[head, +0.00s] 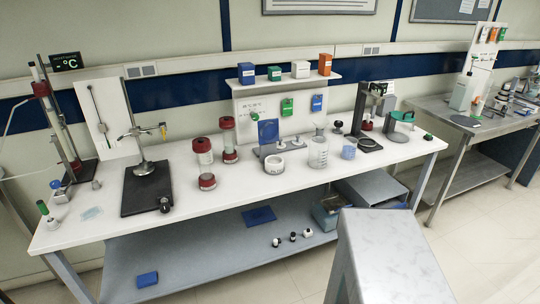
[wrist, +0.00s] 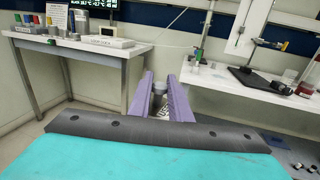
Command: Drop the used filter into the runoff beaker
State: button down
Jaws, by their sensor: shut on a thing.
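My gripper (wrist: 160,76) shows in the wrist view as two purple fingers, shut on a small pale grey-white thing (wrist: 160,89) between them. It may be the used filter, but it is too small and partly hidden to be sure. The gripper is not seen in the head view. A clear glass vessel (head: 318,153) stands upright on the white bench in the head view, right of a low white ring-shaped dish (head: 274,165). I cannot tell for certain whether this vessel is the runoff beaker.
The white bench (head: 240,195) also carries red-capped columns (head: 203,160), a stand on a black base (head: 147,188) and a small blue container (head: 348,152). A shelf with coloured boxes (head: 246,73) hangs above. The wrist view shows another table (wrist: 125,55) at left.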

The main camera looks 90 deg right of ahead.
aim_at(320, 163)
jog(key=z, duration=1.85)
jog(key=i, duration=0.6)
jog(key=u, duration=0.15)
jog(key=k, duration=0.6)
jog(key=z, duration=0.05)
